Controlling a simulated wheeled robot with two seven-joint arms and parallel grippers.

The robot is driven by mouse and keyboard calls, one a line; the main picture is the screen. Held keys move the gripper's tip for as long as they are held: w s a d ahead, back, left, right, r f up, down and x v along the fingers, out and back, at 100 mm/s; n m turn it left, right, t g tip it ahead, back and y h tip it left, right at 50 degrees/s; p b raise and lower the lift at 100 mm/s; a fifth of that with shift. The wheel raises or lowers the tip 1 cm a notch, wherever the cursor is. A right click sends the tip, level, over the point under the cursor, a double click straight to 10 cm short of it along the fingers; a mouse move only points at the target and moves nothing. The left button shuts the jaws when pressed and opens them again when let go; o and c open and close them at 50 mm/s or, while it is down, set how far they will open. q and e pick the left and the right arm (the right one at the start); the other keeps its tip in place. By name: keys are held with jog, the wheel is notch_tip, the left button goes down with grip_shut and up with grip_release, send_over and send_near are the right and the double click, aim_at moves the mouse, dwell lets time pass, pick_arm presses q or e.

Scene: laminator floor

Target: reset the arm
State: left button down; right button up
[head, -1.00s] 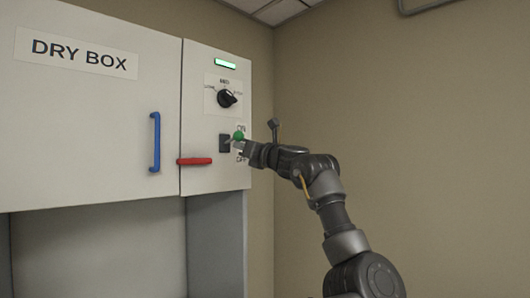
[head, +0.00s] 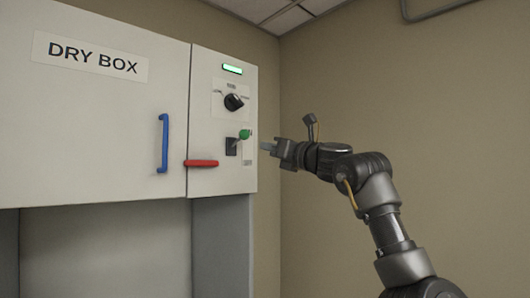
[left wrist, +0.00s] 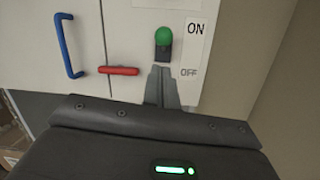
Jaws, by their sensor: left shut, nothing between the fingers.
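My left gripper (head: 268,147) is shut and empty, just right of the control panel (head: 205,130) and apart from it. In the left wrist view its closed fingers (left wrist: 160,88) point at the panel, below the green-knobbed lever. The lever's green knob (head: 245,134) stands out from a dark switch plate (head: 231,146); it also shows in the left wrist view (left wrist: 163,36), level with the ON mark (left wrist: 195,29) and above the OFF mark (left wrist: 188,72). My right gripper is in neither view.
The dry box door (head: 90,120) has a blue handle (head: 163,143). A red handle (head: 201,163) sticks out at the panel's lower left. Above the lever are a black dial (head: 233,102) and a lit green indicator (head: 232,69). Bare wall (head: 400,90) lies to the right.

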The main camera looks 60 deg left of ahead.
pick_arm(q)
jog(key=shift+d, duration=0.45)
jog(key=shift+a, duration=0.15)
jog(key=shift+w, duration=0.1)
